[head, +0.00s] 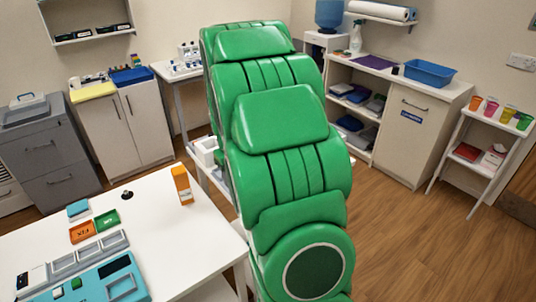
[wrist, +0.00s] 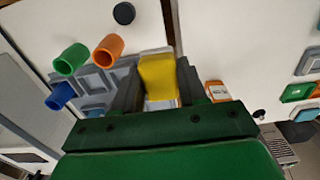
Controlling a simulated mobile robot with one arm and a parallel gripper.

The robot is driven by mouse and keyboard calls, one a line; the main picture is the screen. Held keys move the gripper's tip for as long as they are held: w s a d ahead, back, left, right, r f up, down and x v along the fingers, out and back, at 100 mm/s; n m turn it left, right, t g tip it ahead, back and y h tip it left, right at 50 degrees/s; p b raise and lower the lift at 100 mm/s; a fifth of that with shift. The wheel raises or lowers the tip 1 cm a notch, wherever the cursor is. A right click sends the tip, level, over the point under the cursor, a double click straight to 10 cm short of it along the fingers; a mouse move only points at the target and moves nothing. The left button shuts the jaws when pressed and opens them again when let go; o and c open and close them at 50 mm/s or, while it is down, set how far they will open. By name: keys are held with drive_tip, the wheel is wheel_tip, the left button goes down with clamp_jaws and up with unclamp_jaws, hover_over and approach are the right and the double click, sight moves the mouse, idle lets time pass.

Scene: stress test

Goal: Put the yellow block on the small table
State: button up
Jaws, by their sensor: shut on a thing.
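The yellow block (wrist: 157,72) is between the two dark fingers of my gripper (wrist: 158,80) in the wrist view, and the gripper is shut on it. The block hangs over or near the edge of a white surface (wrist: 90,18), with a grey compartmented tray (wrist: 95,82) just to its left; I cannot tell its height. In the head view my green arm fills the middle and hides the gripper and block. A narrow white table (head: 162,68) with bottles stands partly behind my arm; I cannot tell whether it is the small table.
A white worktop (head: 165,235) with an orange box (head: 181,185), signs and a blue tray (head: 105,285) is at front left. Green (wrist: 70,60), orange (wrist: 108,50) and blue (wrist: 60,96) cups stand left of the block. A white stand (head: 490,118) is at right. Floor (head: 410,235) is clear there.

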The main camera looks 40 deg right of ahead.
drive_tip(key=s+d+r, duration=0.3)
drive_tip(key=s+d, duration=0.3)
drive_tip(key=s, duration=0.2)
drive_tip(key=s+d+r, duration=0.3)
drive_tip(key=s+d, duration=0.4)
drive_tip(key=shift+w+d+f, duration=1.3)
drive_tip(key=shift+w+f, duration=0.35)
drive_tip(key=shift+w, duration=0.1)
drive_tip(key=shift+w+d+f, duration=1.3)
drive_tip(key=shift+w+f, duration=0.3)
drive_tip(key=shift+w, duration=0.2)
drive_tip(key=shift+w+d+f, duration=1.3)
drive_tip(key=shift+w+f, duration=0.35)
drive_tip(key=shift+w, duration=0.1)
drive_tip(key=shift+w+f, duration=0.1)
drive_tip(key=shift+f, duration=1.5)
drive_tip(key=shift+f, duration=0.15)
drive_tip(key=o, duration=1.1)
